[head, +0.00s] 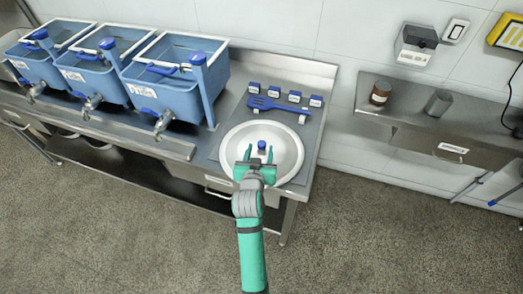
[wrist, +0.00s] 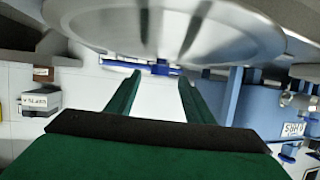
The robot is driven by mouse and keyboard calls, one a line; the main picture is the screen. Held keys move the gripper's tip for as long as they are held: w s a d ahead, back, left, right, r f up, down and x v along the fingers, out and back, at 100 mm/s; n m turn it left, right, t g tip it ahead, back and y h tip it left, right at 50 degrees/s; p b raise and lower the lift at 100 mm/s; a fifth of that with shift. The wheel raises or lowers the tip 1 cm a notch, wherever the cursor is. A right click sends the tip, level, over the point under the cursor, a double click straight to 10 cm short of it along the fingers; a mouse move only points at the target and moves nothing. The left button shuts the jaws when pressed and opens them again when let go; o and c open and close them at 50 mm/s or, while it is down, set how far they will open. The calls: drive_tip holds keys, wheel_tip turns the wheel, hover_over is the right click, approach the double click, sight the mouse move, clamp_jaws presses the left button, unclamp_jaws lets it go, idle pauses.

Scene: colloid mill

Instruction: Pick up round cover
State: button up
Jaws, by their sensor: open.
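The round cover (head: 287,168) is a wide, pale disc lying on the steel counter, with a small blue knob (head: 262,146) at its middle. My gripper (head: 259,154) is over the cover, its two green fingers open and apart, one on either side of the knob as seen from the head. I cannot tell whether the fingers touch the knob or cover. In the wrist view the shiny metal cover (wrist: 165,25) fills the upper part, and my gripper (wrist: 159,80) shows two parted fingers with no object visible between them.
Blue tanks (head: 181,84) with taps stand left of the cover. A blue slotted tool (head: 280,106) lies on white rests behind it, with several small blue-and-white boxes (head: 294,96) further back. A wall shelf (head: 440,126) to the right holds a brown jar (head: 380,92).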

sight(262, 143)
drive_tip(key=shift+x, duration=2.65)
drive_tip(key=shift+c, duration=0.6)
drive_tip(key=c, duration=1)
drive_tip(key=shift+r, duration=0.1)
clamp_jaws()
drive_tip(key=shift+r, duration=0.1)
